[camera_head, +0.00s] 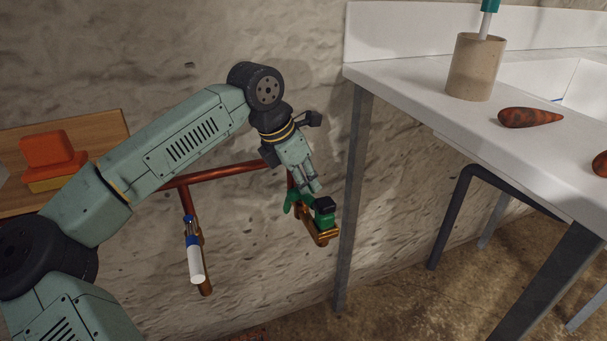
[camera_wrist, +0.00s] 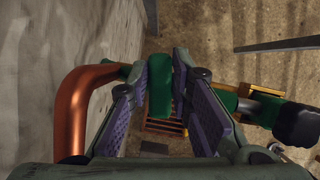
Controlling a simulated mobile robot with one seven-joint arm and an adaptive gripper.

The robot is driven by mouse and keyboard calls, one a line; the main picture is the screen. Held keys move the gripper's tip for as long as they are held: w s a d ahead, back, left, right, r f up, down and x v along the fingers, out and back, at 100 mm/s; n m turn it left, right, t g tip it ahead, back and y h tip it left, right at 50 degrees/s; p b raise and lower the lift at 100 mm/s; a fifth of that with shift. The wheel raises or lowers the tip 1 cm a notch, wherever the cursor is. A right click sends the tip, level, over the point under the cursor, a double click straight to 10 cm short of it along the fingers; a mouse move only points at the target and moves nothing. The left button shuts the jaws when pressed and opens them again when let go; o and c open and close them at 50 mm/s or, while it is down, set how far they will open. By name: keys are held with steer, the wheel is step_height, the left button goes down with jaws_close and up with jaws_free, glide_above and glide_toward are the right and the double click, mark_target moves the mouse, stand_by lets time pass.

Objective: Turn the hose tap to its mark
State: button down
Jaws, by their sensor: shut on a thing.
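The hose tap is a brass body (camera_head: 319,238) with green parts, at the end of a copper pipe by the stone wall. My gripper (camera_head: 313,188) reaches down to it from above. In the wrist view, a green handle (camera_wrist: 160,88) sits between the two purple finger pads of my gripper (camera_wrist: 165,75), which is shut on it. A green part with a black cap (camera_wrist: 296,124) shows to the right there, and it also shows in the head view (camera_head: 324,206). I cannot make out the mark in either view.
The copper pipe (camera_head: 228,173) runs along the wall to a second fitting with a white lever (camera_head: 196,265). A white table (camera_head: 420,82) with a beige cup (camera_head: 474,68) and a rust-coloured tapered object (camera_head: 531,117) stands right. Its grey leg (camera_head: 354,190) is close beside the tap.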

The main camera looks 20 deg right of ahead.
steer(key=shift+m+g+p, duration=0.4)
steer(key=shift+m+p, duration=0.1)
steer(key=shift+m, duration=0.6)
steer(key=c, duration=1.4)
jaws_free()
steer(key=shift+c, duration=0.2)
steer(key=shift+r, duration=0.1)
steer(key=v, duration=1.2)
